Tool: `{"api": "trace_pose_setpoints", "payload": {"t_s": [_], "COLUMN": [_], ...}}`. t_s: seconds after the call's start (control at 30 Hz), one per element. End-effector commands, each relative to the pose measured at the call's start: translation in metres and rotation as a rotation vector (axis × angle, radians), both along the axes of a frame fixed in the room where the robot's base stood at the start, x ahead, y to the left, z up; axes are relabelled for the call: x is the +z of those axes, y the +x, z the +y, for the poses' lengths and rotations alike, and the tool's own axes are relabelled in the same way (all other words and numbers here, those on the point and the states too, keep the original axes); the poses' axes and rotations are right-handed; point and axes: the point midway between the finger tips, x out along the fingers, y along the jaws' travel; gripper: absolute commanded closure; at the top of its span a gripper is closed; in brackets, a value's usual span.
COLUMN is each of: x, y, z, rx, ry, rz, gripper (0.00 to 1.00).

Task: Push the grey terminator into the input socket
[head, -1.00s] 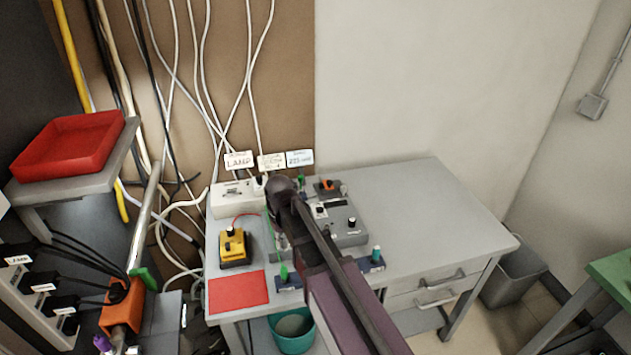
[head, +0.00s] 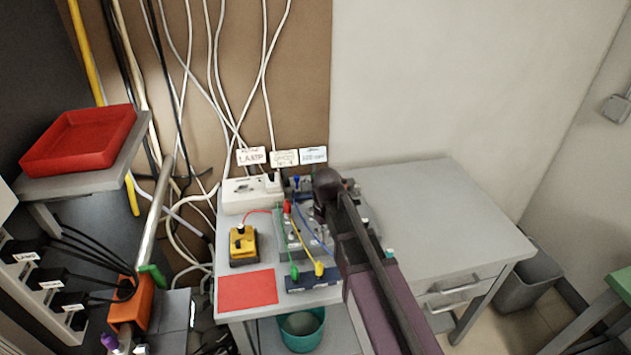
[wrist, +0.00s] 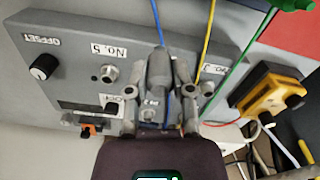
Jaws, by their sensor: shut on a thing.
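My gripper (wrist: 158,95) is shut on the dark grey terminator (wrist: 158,68), a small cylinder between its two fingers in the wrist view. They are over the face of a grey instrument box (wrist: 75,45). A round metal socket (wrist: 109,73) by the "No. 5" label is left of the terminator, and another socket (wrist: 207,88) is to its right. I cannot tell which is the input socket, or whether the terminator touches the panel. In the head view my dark wrist (head: 328,185) and arm hide the gripper, the terminator and much of the box.
Blue, yellow and green cables (wrist: 208,30) run close by the gripper. A black knob (wrist: 43,66) stands up from the panel. A yellow device (head: 243,246) and a red mat (head: 247,290) are to the left. The right of the grey table (head: 440,210) is clear.

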Motion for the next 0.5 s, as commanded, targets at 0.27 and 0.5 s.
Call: {"api": "trace_pose_setpoints", "payload": {"t_s": [0.27, 0.5], "x": [0.003, 0.017], "y": [0.005, 0.034], "z": [0.004, 0.014], "rx": [0.003, 0.004], "ry": [0.000, 0.000], "rz": [0.000, 0.000], "gripper": [1.00, 1.00]}}
